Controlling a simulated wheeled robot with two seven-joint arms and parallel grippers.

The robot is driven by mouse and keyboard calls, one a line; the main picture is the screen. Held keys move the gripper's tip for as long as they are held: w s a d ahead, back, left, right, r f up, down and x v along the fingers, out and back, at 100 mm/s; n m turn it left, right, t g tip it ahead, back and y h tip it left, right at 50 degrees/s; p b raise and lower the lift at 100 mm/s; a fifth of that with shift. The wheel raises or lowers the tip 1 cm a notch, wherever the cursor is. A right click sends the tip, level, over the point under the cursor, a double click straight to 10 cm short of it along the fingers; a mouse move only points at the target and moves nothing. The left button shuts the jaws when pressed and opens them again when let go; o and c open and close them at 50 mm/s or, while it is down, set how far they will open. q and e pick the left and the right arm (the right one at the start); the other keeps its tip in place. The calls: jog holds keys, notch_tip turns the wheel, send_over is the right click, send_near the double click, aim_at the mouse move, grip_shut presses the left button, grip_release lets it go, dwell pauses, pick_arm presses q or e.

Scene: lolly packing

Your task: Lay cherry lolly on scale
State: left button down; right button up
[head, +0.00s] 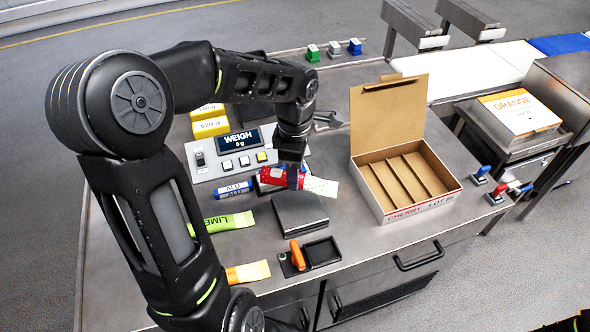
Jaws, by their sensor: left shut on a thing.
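The cherry lolly (320,186), with a red part and a pale speckled end, is in my left gripper (291,178). The gripper is shut on its red part and hides some of it. The scale's plate (301,214), dark and square, lies just below the lolly in the picture, with nothing on it. I cannot tell how high the lolly is above the bench. The scale's display (239,141) reads WEIGH 0 g. My right gripper is not in view.
A green LIME lolly (230,222) and an orange one (247,272) lie left of the plate, near a blue marker (229,190). An open, empty divided CHERRY carton (421,207) stands right. An orange-handled tool (297,255) sits by a black tray (322,252) in front.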

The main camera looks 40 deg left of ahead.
pick_arm(q)
notch_tip(320, 180, down, 6)
jog(key=b, duration=0.4)
jog(key=shift+f, duration=0.25)
jog(key=shift+f+b, duration=0.8)
jog(key=shift+b, duration=0.3)
jog(key=c, duration=0.9)
grip_release()
notch_tip(320, 180, up, 8)
jog(key=shift+f+b, duration=0.1)
jog(key=shift+b, duration=0.2)
